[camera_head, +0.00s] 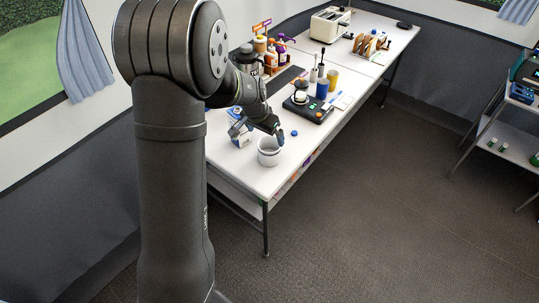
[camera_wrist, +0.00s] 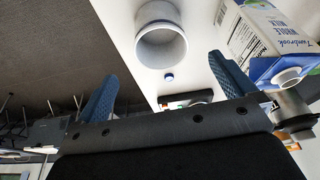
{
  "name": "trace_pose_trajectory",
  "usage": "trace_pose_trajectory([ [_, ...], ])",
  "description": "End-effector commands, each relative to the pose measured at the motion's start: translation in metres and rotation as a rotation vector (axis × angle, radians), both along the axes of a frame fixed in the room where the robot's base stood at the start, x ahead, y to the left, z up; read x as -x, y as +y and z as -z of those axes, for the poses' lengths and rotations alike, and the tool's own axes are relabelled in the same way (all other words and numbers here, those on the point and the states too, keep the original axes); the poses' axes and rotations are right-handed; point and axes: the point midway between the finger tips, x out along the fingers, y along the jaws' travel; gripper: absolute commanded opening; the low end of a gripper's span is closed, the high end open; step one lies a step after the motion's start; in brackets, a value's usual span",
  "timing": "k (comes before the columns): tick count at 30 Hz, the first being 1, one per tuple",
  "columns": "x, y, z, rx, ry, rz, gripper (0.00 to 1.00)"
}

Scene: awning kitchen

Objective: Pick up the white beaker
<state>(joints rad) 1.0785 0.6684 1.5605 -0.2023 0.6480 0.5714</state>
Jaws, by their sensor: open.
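The white beaker (camera_head: 268,151) stands upright near the front end of the white table. In the wrist view it appears as an open, round white vessel (camera_wrist: 161,36) with a grey inside, and it looks empty. My gripper (camera_head: 258,133) is open just above and behind the beaker, with nothing between its blue fingers. In the wrist view the gripper (camera_wrist: 164,82) has its fingers spread wide, and the beaker lies beyond their tips, apart from them.
A small blue cap (camera_head: 294,133) lies on the table. A black scale (camera_head: 310,112), a blue cup (camera_head: 322,88) and a yellow cup (camera_head: 333,79) are farther back. The table (camera_head: 240,178) is clear around the beaker's front.

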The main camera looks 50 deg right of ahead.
Motion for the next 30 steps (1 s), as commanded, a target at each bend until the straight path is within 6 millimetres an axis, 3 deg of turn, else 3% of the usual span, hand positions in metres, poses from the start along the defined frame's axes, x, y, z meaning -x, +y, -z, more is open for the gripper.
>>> trace_pose_trajectory([
  [9,-0.001,-0.016,0.054,-0.002,0.002,-0.002,1.0],
  [17,-0.001,-0.021,0.069,-0.001,0.002,-0.002,1.0],
  [24,-0.003,-0.029,0.101,-0.002,0.001,-0.001,1.0],
  [30,-0.003,-0.034,0.114,0.0,0.001,-0.002,1.0],
])
